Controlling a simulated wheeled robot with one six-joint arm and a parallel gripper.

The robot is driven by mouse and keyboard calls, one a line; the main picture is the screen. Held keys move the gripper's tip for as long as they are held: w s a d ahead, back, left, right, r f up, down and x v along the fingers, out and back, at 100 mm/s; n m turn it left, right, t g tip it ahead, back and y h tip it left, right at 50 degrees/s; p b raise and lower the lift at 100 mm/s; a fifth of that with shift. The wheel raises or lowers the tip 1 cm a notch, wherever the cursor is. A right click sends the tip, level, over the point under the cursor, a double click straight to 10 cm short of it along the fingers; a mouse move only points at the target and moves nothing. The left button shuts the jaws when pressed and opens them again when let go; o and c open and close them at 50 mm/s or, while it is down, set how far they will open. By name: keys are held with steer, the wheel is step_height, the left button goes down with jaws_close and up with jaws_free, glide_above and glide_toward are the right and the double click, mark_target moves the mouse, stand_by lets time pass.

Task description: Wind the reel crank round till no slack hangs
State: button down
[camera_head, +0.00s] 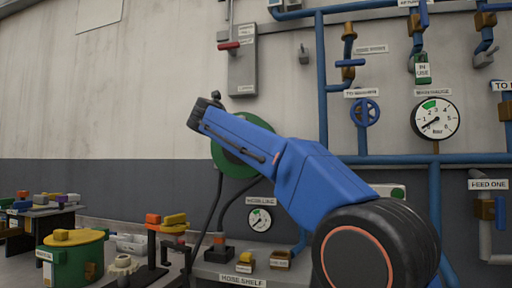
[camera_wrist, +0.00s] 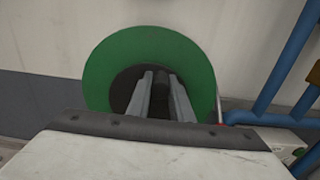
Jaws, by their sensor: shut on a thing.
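The green hose reel (camera_head: 231,161) is on the wall, partly hidden behind my blue arm in the head view. In the wrist view the reel (camera_wrist: 205,70) shows as a green disc with a dark hub (camera_wrist: 123,91). My gripper (camera_wrist: 161,84) is in front of the hub, its two grey fingers shut on a dark upright crank handle (camera_wrist: 161,80). A dark hose (camera_head: 212,205) hangs below the reel towards the bench in the head view. Whether it hangs slack is hard to tell. The crank arm itself is hidden.
Blue pipes, a blue valve wheel (camera_head: 365,112) and a large gauge (camera_head: 435,118) are on the wall to the right. A hose shelf (camera_head: 215,272) stands below the reel. A green drum (camera_head: 93,262) and an orange-topped stand (camera_head: 153,245) are at the lower left.

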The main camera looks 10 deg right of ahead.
steer(key=shift+w+a+f, duration=0.1)
steer(key=shift+w+a, duration=0.05)
steer(key=shift+w+a, duration=0.35)
steer(key=shift+a, duration=0.2)
stand_by(0.3)
steer(key=shift+w+a, duration=0.3)
steer(key=shift+a, duration=0.3)
steer(key=shift+w+a+f, duration=0.25)
steer(key=shift+w+a, duration=0.1)
steer(key=shift+a, duration=0.15)
steer(key=shift+a+f, duration=0.15)
